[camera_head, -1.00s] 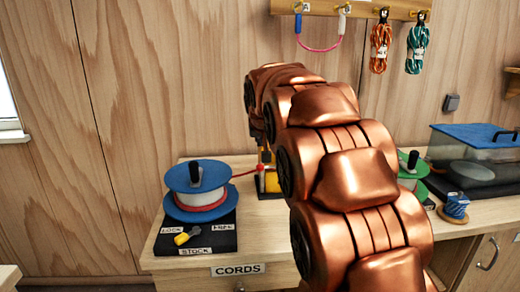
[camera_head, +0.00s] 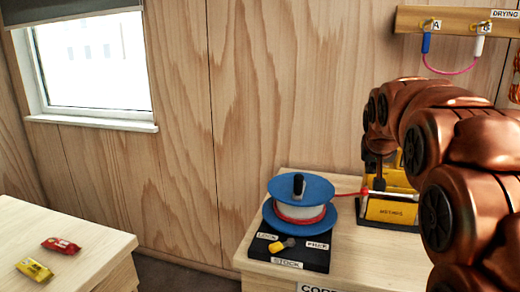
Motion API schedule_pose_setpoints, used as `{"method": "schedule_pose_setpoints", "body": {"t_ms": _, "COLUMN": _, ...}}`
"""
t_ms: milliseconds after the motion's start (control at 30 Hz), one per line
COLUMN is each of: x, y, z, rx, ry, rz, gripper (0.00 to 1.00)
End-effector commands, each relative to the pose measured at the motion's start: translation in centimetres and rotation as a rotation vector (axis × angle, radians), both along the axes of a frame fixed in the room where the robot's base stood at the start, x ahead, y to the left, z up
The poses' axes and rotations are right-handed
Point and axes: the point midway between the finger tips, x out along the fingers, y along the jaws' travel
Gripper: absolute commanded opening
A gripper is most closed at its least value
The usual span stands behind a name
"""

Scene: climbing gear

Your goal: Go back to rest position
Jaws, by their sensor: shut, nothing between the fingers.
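My copper-coloured arm (camera_head: 470,140) comes in from the right edge, arches up and bends down at its far end. My gripper (camera_head: 379,182) is small and dark there, pointing down in front of the yellow metering device (camera_head: 390,210) on the bench. It is shut and holds nothing. Its fingertips are hard to make out against the device, and I cannot tell whether they touch it. The arm hides part of the device and the bench to the right.
A blue reel (camera_head: 300,188) with red and white cord stands on a black stock base (camera_head: 290,256) with a yellow lever; red cord runs to the device. A side table (camera_head: 100,240) at left holds two small packets. A drying rail (camera_head: 410,20) hangs above. Floor shows between the tables.

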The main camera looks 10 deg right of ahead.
Motion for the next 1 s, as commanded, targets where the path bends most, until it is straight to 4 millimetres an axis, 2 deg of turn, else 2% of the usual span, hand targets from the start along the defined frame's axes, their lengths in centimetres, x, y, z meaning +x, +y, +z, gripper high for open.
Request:
{"method": "schedule_pose_setpoints", "body": {"t_ms": 267, "x": -6.5, "y": 4.7, "z": -2.5, "rx": 0.058, "ry": 0.164, "rz": 0.057, "gripper": 0.00}}
{"method": "schedule_pose_setpoints", "body": {"t_ms": 567, "x": -19.1, "y": 11.5, "z": -7.1, "rx": 0.142, "ry": 0.446, "rz": 0.163, "gripper": 0.00}}
{"method": "schedule_pose_setpoints", "body": {"t_ms": 700, "x": -26.0, "y": 14.2, "z": -9.0, "rx": 0.175, "ry": 0.584, "rz": 0.216, "gripper": 0.00}}
{"method": "schedule_pose_setpoints", "body": {"t_ms": 900, "x": -35.0, "y": 16.9, "z": -11.0, "rx": 0.208, "ry": 0.761, "rz": 0.284, "gripper": 0.00}}
{"method": "schedule_pose_setpoints", "body": {"t_ms": 1000, "x": -38.0, "y": 17.5, "z": -11.6, "rx": 0.216, "ry": 0.820, "rz": 0.308, "gripper": 0.00}}
